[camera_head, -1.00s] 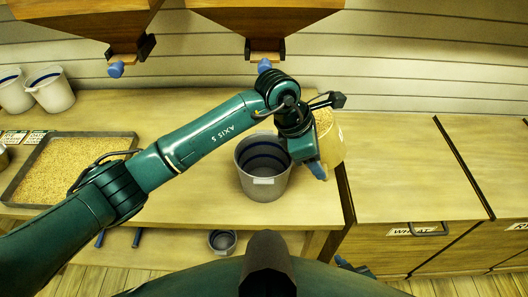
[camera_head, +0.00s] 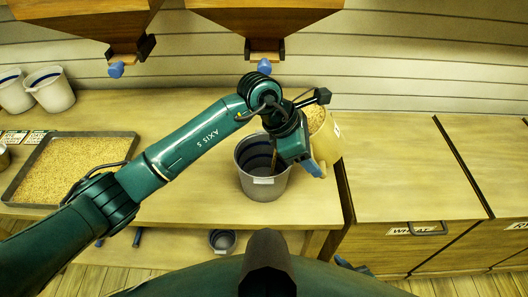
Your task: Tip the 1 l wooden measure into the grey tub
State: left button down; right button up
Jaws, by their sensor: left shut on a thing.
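The 1 l wooden measure (camera_head: 326,148) is a pale wooden cup with grain showing at its top. It is off the bench, just right of the grey tub, and leans left towards it. My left gripper (camera_head: 312,166) is shut on the measure's left side and hides part of it. A small part of my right gripper (camera_head: 346,264) shows at the bottom, mostly hidden by my body.
A tray of grain (camera_head: 70,165) lies at the left of the bench. Two white buckets (camera_head: 49,92) stand behind it. Wooden hoppers (camera_head: 265,18) hang above. A small grey pot (camera_head: 222,240) sits on the lower shelf. The wheat bin lid (camera_head: 400,165) at right is clear.

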pick_arm(q)
jog(key=shift+a+r+h, duration=0.25)
jog(key=shift+a+h, duration=0.05)
jog(key=shift+h, duration=0.1)
jog(key=shift+a+f+h, duration=0.4)
jog(key=shift+a+h, duration=0.05)
jog(key=shift+h, duration=0.65)
pick_arm(e)
jog(key=shift+r, duration=0.1)
dwell(0.7)
pick_arm(q)
jog(key=shift+f+h, duration=0.15)
jog(key=shift+h, duration=0.15)
pick_arm(e)
jog(key=shift+w+f, duration=0.1)
jog(key=shift+f, duration=0.15)
pick_arm(q)
jog(key=shift+a+b, duration=0.1)
jog(key=shift+b, duration=0.35)
pick_arm(e)
jog(key=shift+w+r, duration=0.15)
jog(key=shift+r, duration=0.05)
pick_arm(q)
jog(key=shift+a+h+b, duration=0.1)
jog(key=shift+h+b, duration=0.25)
jog(key=shift+h, duration=0.15)
pick_arm(e)
jog(key=shift+a+f, duration=0.15)
jog(key=shift+f, duration=0.15)
